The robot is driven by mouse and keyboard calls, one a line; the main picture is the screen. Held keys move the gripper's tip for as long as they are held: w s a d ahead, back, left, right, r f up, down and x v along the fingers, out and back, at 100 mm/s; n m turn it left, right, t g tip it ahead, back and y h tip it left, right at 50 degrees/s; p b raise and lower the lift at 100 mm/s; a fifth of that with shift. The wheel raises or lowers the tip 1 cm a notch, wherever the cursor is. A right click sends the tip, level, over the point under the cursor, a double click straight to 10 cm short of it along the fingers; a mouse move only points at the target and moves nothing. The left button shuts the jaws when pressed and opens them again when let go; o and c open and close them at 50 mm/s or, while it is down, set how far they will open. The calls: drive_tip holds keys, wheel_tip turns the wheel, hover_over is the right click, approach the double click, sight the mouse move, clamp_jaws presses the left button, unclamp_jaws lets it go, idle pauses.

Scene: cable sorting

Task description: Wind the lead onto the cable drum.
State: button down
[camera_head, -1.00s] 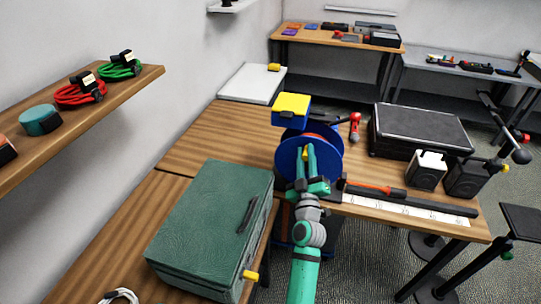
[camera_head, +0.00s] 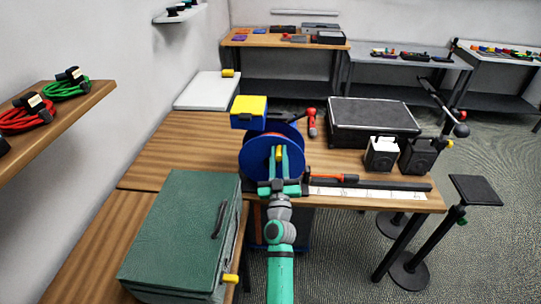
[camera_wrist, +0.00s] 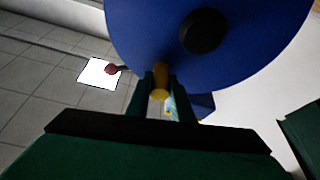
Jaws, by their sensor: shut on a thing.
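The cable drum (camera_head: 256,158) is a blue disc-sided reel standing on the wooden table, with a little orange-red lead (camera_head: 290,131) showing between its flanges. In the wrist view the blue flange (camera_wrist: 235,50) fills the top, with a dark round hub. My gripper (camera_head: 279,160) is in front of the drum's near face. Its fingers are shut on a yellow crank handle (camera_wrist: 160,78) that sticks out from the flange. Most of the lead is hidden behind the near flange.
A green case (camera_head: 180,225) stands at the front left. A yellow-and-blue box (camera_head: 249,108) is by the drum's top. A black case (camera_head: 372,122), two speaker-like boxes (camera_head: 418,156) and an orange-handled tool (camera_head: 330,177) lie to the right. A shelf (camera_head: 75,115) juts out at left.

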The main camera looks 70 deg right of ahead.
drive_tip(key=shift+s+d, duration=0.1)
drive_tip(key=shift+s, duration=0.1)
drive_tip(key=c, duration=1.7)
unclamp_jaws()
drive_tip(key=shift+f, duration=0.1)
drive_tip(key=shift+o, duration=0.7)
drive_tip(key=shift+w, duration=0.1)
drive_tip(key=v, duration=1.1)
drive_tip(key=shift+w, duration=0.1)
